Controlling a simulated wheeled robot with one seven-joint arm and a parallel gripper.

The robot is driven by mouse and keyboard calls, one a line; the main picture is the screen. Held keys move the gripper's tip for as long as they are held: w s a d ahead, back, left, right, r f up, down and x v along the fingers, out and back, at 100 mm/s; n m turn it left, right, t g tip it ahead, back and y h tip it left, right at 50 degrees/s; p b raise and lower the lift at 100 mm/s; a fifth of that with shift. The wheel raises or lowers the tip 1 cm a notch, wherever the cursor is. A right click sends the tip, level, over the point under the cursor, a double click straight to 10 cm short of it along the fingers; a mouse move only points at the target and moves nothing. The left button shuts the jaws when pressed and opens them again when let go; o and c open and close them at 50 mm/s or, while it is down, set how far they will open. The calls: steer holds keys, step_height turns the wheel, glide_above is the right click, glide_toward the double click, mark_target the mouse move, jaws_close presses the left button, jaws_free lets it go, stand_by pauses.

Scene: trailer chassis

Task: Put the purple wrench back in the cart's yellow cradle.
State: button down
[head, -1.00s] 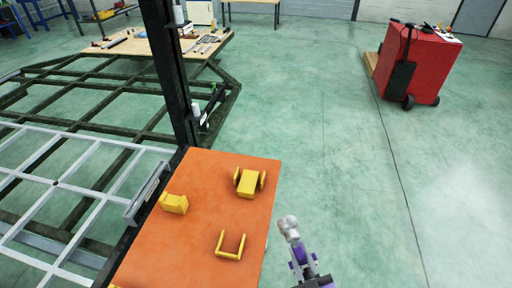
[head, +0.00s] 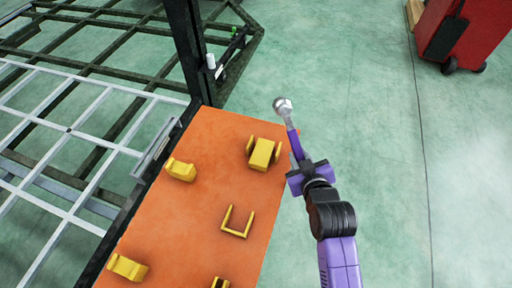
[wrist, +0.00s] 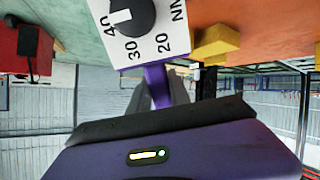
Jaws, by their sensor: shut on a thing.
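The purple wrench (head: 293,143) has a purple handle and a grey rounded head, which points up in the head view. My gripper (head: 302,168) is shut on its handle, beside the right edge of the orange cart top (head: 205,215). In the wrist view the purple handle (wrist: 156,84) runs from my gripper toward a white dial face marked 20, 30, 40 (wrist: 140,30). The cart top carries yellow holders: a U-shaped one (head: 236,233), a block with side discs (head: 262,154) and a wedge (head: 181,170). I cannot tell which is the wrench's cradle.
More yellow holders (head: 127,268) sit at the cart's near end. A dark post (head: 187,50) rises at the cart's far left corner. The metal chassis frame (head: 75,105) lies left. A red cabinet (head: 470,35) stands far right. The green floor to the right is clear.

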steer(key=w+a+r+n+g+y, duration=0.1)
steer(key=w+a+r+n+g, duration=0.1)
steer(key=w+a+r+g, duration=0.35)
steer(key=w+a+r+n+g+y, duration=0.1)
steer(key=a+n+g, duration=0.2)
steer(key=a+n, duration=0.4)
steer(key=w+a+r+n+g, duration=0.1)
steer(key=a+r+n+g, duration=0.15)
steer(key=a+n, duration=0.45)
steer(key=s+d+f+n+g+h, duration=0.1)
steer(key=s+d+f+n, duration=0.4)
steer(key=n, duration=0.6)
steer(key=shift+s+d+n+h+p, duration=0.3)
steer(key=shift+s+d+h+p, duration=0.15)
steer(key=shift+s+d+h, duration=0.5)
steer(key=shift+w+d+r, duration=0.15)
steer(key=shift+w+d, duration=0.05)
steer(key=shift+w, duration=0.05)
